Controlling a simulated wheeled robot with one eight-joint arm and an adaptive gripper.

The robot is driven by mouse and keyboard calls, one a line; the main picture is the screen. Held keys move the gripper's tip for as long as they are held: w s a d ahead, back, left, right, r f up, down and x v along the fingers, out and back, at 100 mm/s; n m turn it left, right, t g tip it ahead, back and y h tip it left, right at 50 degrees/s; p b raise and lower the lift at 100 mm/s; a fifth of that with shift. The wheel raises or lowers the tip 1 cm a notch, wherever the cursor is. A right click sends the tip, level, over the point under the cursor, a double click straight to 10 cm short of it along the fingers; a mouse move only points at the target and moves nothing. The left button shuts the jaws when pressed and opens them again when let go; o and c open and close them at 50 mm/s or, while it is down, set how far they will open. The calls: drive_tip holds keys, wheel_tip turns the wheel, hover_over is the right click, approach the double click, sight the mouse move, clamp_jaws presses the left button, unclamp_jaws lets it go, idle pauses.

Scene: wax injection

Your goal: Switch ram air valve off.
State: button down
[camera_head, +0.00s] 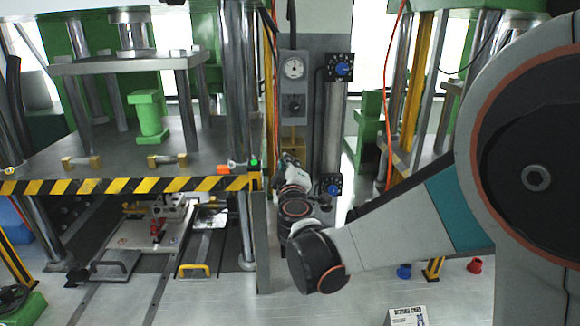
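A grey column at the centre carries a blue knob on a black plate near its top (342,70) and a similar blue knob lower down (333,189). To their left is a panel with a round gauge (293,67) and a dark round knob (294,105) below it. No label is readable, so I cannot tell which of these is the ram air valve or its setting. My gripper (290,157) is at the far end of my arm, left of the lower blue knob and below the gauge panel. My wrist links hide most of it; its fingers are not clear.
A green press with a yellow-black striped table edge (130,186) stands at left. An orange hose (392,80) hangs at right beside another machine. A blue cup (404,271), a red cup (474,266) and a small sign (408,316) are low at right.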

drive_tip(key=n, duration=0.3)
drive_tip(key=f+n+b, duration=0.1)
drive_tip(key=n, duration=0.2)
drive_tip(key=shift+a, duration=0.2)
drive_tip(key=shift+f+n, duration=0.1)
drive_tip(key=shift+n, duration=0.2)
drive_tip(key=c, duration=1.7)
unclamp_jaws()
drive_tip(key=shift+s, duration=0.1)
